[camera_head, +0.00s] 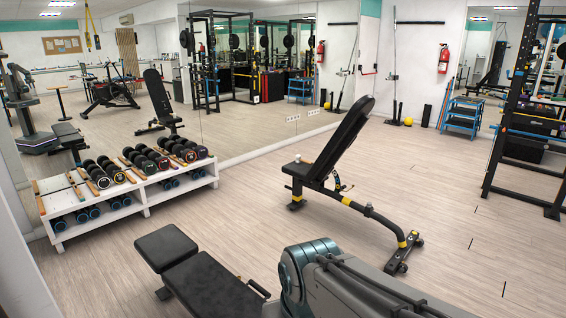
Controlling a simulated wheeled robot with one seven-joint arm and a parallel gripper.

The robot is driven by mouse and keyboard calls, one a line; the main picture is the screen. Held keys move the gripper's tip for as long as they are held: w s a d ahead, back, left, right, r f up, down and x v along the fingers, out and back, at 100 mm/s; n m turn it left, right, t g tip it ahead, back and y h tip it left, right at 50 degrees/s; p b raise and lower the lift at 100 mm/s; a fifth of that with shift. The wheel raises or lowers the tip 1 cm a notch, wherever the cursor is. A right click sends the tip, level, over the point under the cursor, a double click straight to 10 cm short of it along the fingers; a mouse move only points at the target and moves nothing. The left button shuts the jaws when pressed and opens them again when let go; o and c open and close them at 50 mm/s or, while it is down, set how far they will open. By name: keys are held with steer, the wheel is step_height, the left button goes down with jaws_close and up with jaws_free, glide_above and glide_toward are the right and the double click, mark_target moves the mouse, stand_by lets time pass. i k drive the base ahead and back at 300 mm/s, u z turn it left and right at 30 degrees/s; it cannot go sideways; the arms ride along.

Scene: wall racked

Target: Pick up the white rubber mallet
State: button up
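I cannot make out a white rubber mallet for certain in this view. My arm rises at the bottom centre and right, with a teal-grey joint. My gripper is outside the view.
Several dumbbells (103,173) fill both levels of the rack. A flat black bench (196,272) stands in front of me. A blue shelf (461,117) and a black power rack (510,130) stand at the right. Mirrors line the left wall. Open wooden floor (420,180) lies at centre right.

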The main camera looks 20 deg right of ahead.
mark_target(298, 160)
steer(key=z, duration=0.35)
steer(key=k, duration=0.45)
steer(key=z, duration=1.95)
steer(key=i, duration=1.75)
steer(key=u, duration=0.5)
steer(key=i, duration=1)
steer(key=u, duration=1.35)
steer(key=i, duration=0.9)
steer(key=u, duration=0.35)
